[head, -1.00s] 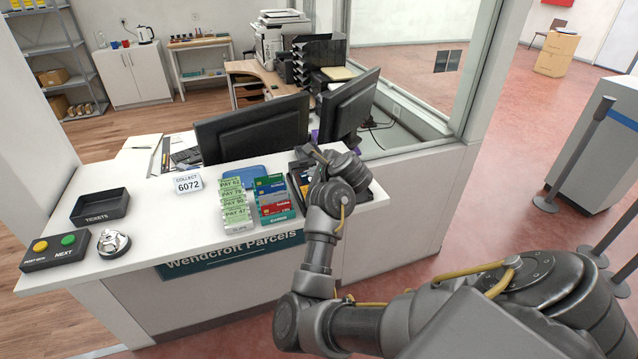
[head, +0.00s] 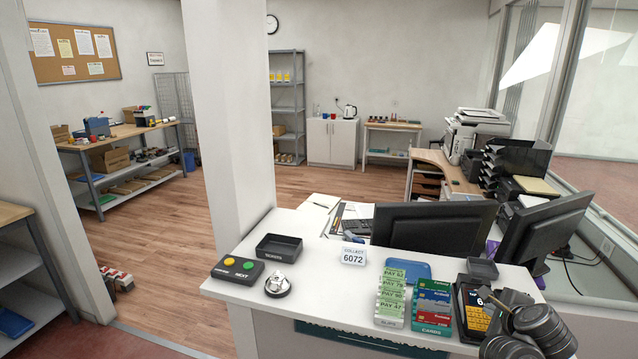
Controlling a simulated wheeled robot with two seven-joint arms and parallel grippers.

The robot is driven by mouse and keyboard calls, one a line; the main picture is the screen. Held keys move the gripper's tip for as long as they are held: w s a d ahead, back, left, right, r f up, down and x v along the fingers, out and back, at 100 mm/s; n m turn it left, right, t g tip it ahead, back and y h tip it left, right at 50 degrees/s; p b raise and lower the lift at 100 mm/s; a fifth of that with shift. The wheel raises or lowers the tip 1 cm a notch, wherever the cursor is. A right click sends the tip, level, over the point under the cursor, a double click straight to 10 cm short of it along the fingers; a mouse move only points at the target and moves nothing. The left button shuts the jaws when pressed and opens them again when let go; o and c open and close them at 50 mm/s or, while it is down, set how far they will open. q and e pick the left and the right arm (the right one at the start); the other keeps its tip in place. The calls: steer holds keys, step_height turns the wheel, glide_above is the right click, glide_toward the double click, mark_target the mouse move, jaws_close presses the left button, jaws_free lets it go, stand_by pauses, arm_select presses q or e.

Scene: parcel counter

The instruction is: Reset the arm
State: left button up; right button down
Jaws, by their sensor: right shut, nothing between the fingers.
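My right gripper (head: 494,297) shows at the lower right of the head view, above the right end of the white counter (head: 330,285). It is shut and empty. It is over the edge of a dark card terminal (head: 472,308) with yellow keys and partly covers it; I cannot tell whether they touch. My right wrist shows behind it at the bottom edge. My left gripper is not in view.
On the counter are a card rack (head: 432,304), green pay slips (head: 392,293), a blue tray (head: 409,268), a 6072 sign (head: 353,255), a bell (head: 278,285), a button box (head: 238,269) and a tickets tray (head: 279,246). Monitors (head: 432,229) stand behind. A pillar (head: 232,120) rises left.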

steer(key=s+a+f+n+g+y, duration=0.1)
steer(key=s+a+f+n+g, duration=0.1)
steer(key=s+a+f+n, duration=0.6)
steer(key=s+a+f+n+g+y, duration=0.1)
steer(key=s+a+f+n+g, duration=0.3)
steer(key=s+n, duration=0.85)
steer(key=s+a+f+n+g, duration=0.1)
steer(key=s+a+f+n, duration=0.6)
steer(key=s, duration=0.7)
step_height(320, 180, down, 29)
steer(key=g+b, duration=0.2)
steer(key=b, duration=0.1)
steer(key=s+d+f+b, duration=0.1)
steer(key=s+d+f, duration=0.2)
steer(key=s+f, duration=1.3)
steer(key=shift+s+f+g, duration=0.3)
steer(key=shift+f+g, duration=0.05)
steer(key=shift+g, duration=0.05)
